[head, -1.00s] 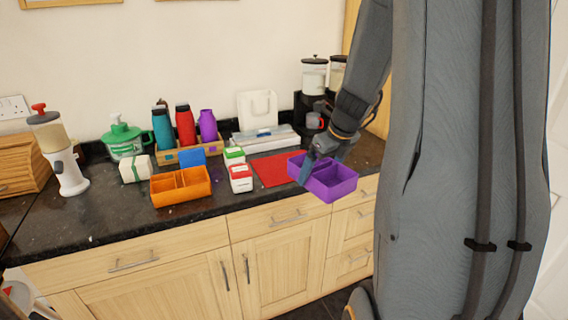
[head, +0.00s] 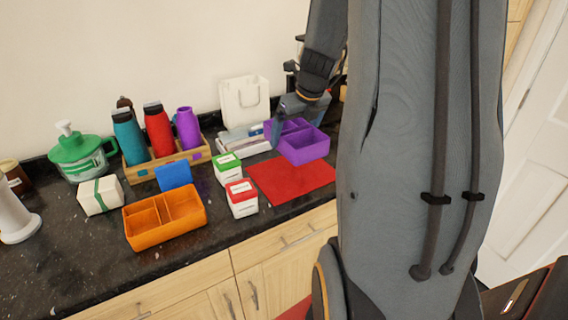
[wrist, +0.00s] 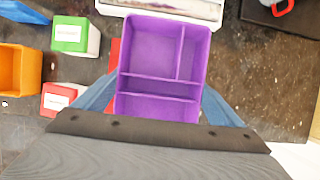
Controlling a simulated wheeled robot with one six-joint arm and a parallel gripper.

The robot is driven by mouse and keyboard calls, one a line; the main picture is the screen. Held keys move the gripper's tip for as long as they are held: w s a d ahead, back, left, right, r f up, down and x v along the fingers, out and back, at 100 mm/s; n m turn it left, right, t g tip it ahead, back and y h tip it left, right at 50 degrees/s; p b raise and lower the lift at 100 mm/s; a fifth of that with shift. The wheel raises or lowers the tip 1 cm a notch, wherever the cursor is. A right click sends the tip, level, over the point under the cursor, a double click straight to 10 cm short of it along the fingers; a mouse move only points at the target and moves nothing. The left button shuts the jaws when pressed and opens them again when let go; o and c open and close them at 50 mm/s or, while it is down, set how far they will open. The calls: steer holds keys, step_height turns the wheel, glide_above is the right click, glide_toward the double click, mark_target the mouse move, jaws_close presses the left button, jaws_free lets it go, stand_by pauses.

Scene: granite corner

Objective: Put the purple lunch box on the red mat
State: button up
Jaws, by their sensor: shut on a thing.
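The purple lunch box (head: 305,148) is an open, empty box with several compartments. My gripper (head: 291,118) is shut on it. In the wrist view the lunch box (wrist: 160,62) sits between the two blue-grey fingers, its far end pointing away from me. The red mat (head: 290,184) lies flat on the dark counter. In the head view the box shows at the mat's back right edge; I cannot tell whether it touches the surface. In the wrist view only a strip of the mat (wrist: 114,57) shows left of the box, and the rest is hidden.
Green-lidded (head: 227,167) and red-lidded (head: 241,198) white canisters stand just left of the mat. An orange divided box (head: 165,218) is further left. A white flat stack (head: 244,141) and white bag (head: 246,104) are behind. The mat's front is clear.

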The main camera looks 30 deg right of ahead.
mark_target(295, 145)
step_height(295, 145, down, 6)
steer(key=shift+w+f+b, duration=0.1)
steer(key=shift+w+b, duration=0.05)
steer(key=shift+b, duration=0.25)
steer(key=shift+f+b, duration=0.7)
steer(key=shift+f, duration=1.15)
steer(key=shift+f, duration=0.2)
steer(key=o, duration=0.9)
steer(key=shift+r, duration=0.15)
